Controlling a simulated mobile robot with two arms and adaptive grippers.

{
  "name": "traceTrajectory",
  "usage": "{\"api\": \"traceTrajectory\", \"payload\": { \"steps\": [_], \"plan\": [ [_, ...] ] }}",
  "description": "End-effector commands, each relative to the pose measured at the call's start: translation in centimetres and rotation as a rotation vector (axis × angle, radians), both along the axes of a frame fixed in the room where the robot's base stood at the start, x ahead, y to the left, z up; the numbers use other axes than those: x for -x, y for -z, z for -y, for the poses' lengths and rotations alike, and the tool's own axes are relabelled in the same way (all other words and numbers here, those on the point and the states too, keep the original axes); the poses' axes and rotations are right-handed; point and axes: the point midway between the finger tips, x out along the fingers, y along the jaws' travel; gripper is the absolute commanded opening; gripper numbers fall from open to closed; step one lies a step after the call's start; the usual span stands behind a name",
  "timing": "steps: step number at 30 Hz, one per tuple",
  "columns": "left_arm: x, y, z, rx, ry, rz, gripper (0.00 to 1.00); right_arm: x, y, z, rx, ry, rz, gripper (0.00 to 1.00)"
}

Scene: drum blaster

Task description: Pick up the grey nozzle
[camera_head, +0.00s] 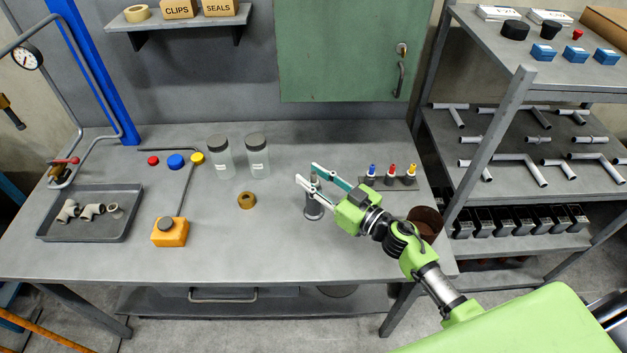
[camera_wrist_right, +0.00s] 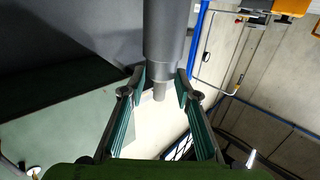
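The grey nozzle (camera_head: 314,209) stands upright on the workbench (camera_head: 270,255), right of the middle, with its narrow tip pointing up. My right gripper (camera_head: 308,174) is open, with its fingers at the height of the nozzle's upper part, one on each side. In the right wrist view the nozzle (camera_wrist_right: 166,35) comes in from the top edge, and its narrow end lies between the spread fingertips of my right gripper (camera_wrist_right: 160,82). I cannot tell whether either finger touches it. My left gripper is not in view.
Three small coloured-cap bottles (camera_head: 389,176) stand in a rack right of the gripper. A brown pot (camera_head: 425,222) is near the right edge. The front middle of the bench is clear.

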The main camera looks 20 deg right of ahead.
Motion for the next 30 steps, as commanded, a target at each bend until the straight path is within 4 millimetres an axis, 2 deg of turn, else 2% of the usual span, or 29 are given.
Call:
{"api": "traceTrajectory", "payload": {
  "steps": [3,6,16,19,30],
  "plan": [
    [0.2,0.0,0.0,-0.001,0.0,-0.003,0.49,0.0,0.0,0.0,0.0,0.0,0.0,0.27],
    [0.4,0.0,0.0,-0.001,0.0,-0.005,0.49,0.0,0.0,0.0,0.0,0.0,0.0,0.01],
    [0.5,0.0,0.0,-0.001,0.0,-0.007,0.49,0.1,0.0,0.0,0.0,0.0,-0.001,0.0],
    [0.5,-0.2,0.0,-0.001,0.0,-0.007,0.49,0.1,-0.7,0.0,0.002,-0.001,0.001,0.0],
    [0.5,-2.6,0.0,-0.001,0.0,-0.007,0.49,0.0,-7.5,0.1,0.006,-0.002,0.003,0.0]
  ]
}}
